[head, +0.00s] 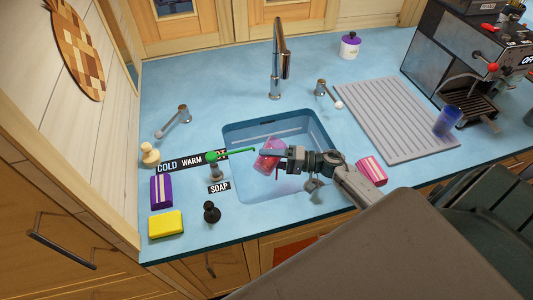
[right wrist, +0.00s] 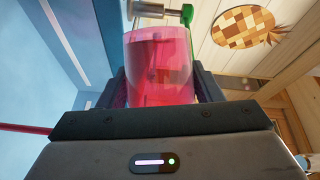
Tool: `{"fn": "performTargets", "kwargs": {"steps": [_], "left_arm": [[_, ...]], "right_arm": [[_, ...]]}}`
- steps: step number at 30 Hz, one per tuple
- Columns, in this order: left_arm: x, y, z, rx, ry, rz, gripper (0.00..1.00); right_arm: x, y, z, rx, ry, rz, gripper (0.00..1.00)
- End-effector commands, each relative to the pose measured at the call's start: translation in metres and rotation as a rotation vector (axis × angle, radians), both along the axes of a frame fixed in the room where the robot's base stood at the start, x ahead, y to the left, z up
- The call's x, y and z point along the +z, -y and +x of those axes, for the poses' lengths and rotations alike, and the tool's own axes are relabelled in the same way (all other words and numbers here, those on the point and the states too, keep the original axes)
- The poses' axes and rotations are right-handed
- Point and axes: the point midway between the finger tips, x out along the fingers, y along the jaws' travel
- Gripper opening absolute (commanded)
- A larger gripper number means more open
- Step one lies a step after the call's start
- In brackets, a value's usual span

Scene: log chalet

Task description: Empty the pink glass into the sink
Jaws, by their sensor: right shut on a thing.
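The pink glass (head: 267,158) is held over the sink (head: 302,124) by my right gripper (head: 275,153), which is shut on it. In the head view the glass looks tilted, and the gripper partly covers it. It also shows in the right wrist view (right wrist: 158,58), between the two fingers. Its lower part looks deeper pink than the clear band near the rim; I cannot tell how much liquid is inside. The chrome tap (head: 278,62) stands behind the sink. My left gripper is not in view.
A purple sponge (head: 161,191), a yellow sponge (head: 166,224) and a black stopper-like piece (head: 211,212) are left.

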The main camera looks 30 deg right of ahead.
Motion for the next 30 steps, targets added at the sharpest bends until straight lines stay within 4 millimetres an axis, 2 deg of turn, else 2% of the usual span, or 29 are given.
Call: {"fn": "performTargets", "kwargs": {"steps": [7,13,16,25,30], "left_arm": [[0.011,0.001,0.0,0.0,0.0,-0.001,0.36],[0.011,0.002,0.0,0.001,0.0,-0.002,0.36],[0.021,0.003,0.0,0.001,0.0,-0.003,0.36],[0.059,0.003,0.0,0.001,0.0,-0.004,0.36],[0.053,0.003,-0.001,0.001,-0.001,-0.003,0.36]], "right_arm": [[0.0,0.002,-0.008,-0.007,-0.032,0.057,0.25],[0.0,0.002,-0.007,-0.006,-0.028,0.051,0.25],[0.007,0.002,-0.007,-0.007,-0.004,0.008,0.25],[0.021,0.002,-0.007,-0.007,0.139,-0.235,0.25],[0.03,0.002,-0.008,-0.005,0.327,-0.55,0.25]]}}
